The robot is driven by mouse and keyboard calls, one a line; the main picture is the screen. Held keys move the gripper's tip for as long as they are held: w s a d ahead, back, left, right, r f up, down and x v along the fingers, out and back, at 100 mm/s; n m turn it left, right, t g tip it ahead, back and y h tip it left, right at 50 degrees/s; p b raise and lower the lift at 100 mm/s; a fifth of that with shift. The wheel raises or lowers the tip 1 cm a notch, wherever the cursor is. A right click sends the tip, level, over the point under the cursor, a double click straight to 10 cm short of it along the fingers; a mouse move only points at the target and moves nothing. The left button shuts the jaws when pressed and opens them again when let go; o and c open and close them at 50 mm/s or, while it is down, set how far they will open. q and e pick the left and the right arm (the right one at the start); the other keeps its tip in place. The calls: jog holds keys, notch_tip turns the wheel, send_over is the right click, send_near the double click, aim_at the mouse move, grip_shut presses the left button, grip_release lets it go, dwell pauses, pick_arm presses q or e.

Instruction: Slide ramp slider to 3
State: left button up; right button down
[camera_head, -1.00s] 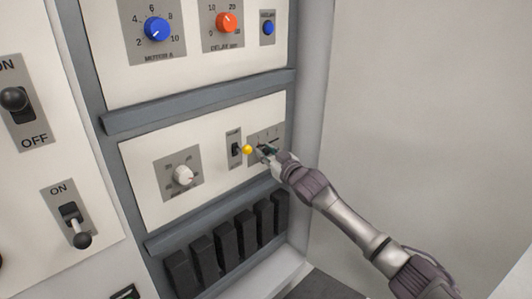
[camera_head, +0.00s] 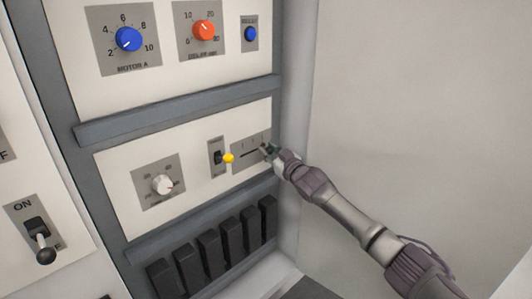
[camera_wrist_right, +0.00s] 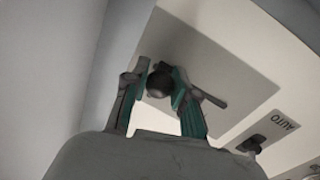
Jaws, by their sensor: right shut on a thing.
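The ramp slider's grey plate (camera_head: 243,156) is on the lower cream panel, right of a small toggle switch. A dark horizontal slot runs across it, with small marks above that are too small to read. In the right wrist view the slider's round dark knob (camera_wrist_right: 159,83) sits between the fingertips of my right gripper (camera_wrist_right: 160,84). My right gripper (camera_head: 268,151) is shut on this knob at the right end of the plate, hiding that part of the scale. The slot shows to the left of the fingers. My left gripper is not in view.
The toggle switch with a yellow tip (camera_head: 229,158) and a white knob (camera_head: 163,185) are to the left. Several black blocks (camera_head: 208,252) stand below. Blue (camera_head: 128,40) and orange (camera_head: 204,31) dials are above. A grey side wall (camera_head: 292,140) stands close right.

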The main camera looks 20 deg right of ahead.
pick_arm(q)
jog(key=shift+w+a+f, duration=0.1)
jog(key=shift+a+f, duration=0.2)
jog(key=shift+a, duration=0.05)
pick_arm(e)
jog(key=shift+w+d+r, duration=0.1)
jog(key=shift+d+r, duration=0.05)
jog(key=shift+d, duration=0.1)
jog(key=c, duration=0.9)
grip_release()
jog(key=shift+d, duration=0.1)
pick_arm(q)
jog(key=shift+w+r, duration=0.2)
pick_arm(e)
jog(key=shift+w, duration=0.1)
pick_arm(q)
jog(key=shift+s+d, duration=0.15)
pick_arm(e)
jog(key=shift+s+f, duration=0.25)
jog(key=shift+s, duration=0.15)
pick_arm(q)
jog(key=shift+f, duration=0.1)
pick_arm(e)
jog(key=s+d, duration=0.1)
jog(key=s, duration=1)
jog(key=shift+d+r, duration=0.15)
jog(key=shift+d, duration=0.2)
